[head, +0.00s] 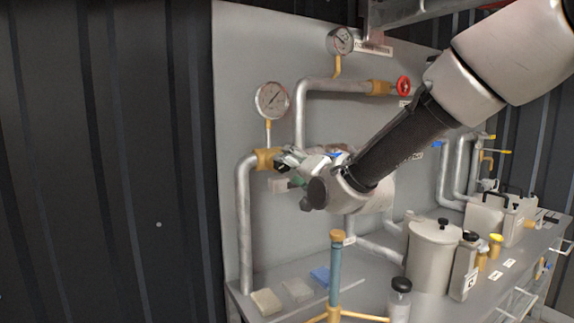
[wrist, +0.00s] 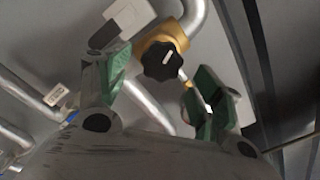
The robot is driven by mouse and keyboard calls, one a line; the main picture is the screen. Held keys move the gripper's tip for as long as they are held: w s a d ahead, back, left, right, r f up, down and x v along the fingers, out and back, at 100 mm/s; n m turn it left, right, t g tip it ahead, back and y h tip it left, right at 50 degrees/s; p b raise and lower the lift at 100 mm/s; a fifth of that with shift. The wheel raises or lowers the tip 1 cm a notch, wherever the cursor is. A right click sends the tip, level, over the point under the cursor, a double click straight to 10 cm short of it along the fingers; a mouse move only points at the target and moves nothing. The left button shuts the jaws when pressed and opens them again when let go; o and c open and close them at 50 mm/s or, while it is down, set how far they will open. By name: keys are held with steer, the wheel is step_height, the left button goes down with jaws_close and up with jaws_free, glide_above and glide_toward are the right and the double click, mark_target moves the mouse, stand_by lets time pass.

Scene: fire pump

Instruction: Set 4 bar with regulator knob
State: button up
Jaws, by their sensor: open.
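The black regulator knob (wrist: 163,60) has a white mark line and sits on a brass body (wrist: 165,32) on a grey pipe. My gripper (wrist: 162,78) is open, its two green-padded fingers on either side of the knob in the picture. I cannot tell whether they touch it. In the head view my gripper (head: 287,165) is beside the brass regulator body (head: 266,158), and the knob is hidden there. A round white pressure gauge (head: 271,99) stands above that body. Its dark needle shows, but the scale is too small to read.
A second gauge (head: 340,41) and a red handwheel (head: 403,86) are on the upper pipe. The bench (head: 350,290) below holds a blue post (head: 335,270), a lidded pot (head: 433,252) and flat blocks (head: 266,301). A dark corrugated wall is at the left.

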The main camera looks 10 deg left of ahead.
steer(key=v, duration=0.4)
steer(key=s+d+f+n+g+h, duration=0.2)
steer(key=d+h, duration=0.6)
steer(key=d, duration=2.2)
steer(key=s+d+f+g+h, duration=0.2)
steer(key=s+d+f+g, duration=0.1)
steer(key=s+d, duration=0.7)
steer(key=s+d+f+g+h, duration=0.2)
steer(key=s+d+f, duration=0.3)
steer(key=s+d, duration=0.4)
steer(key=s+g, duration=0.1)
steer(key=s, duration=0.3)
steer(key=shift+s+d+m+g+h, duration=0.2)
steer(key=shift+d+m+g+h, duration=0.1)
steer(key=shift+d+h, duration=0.1)
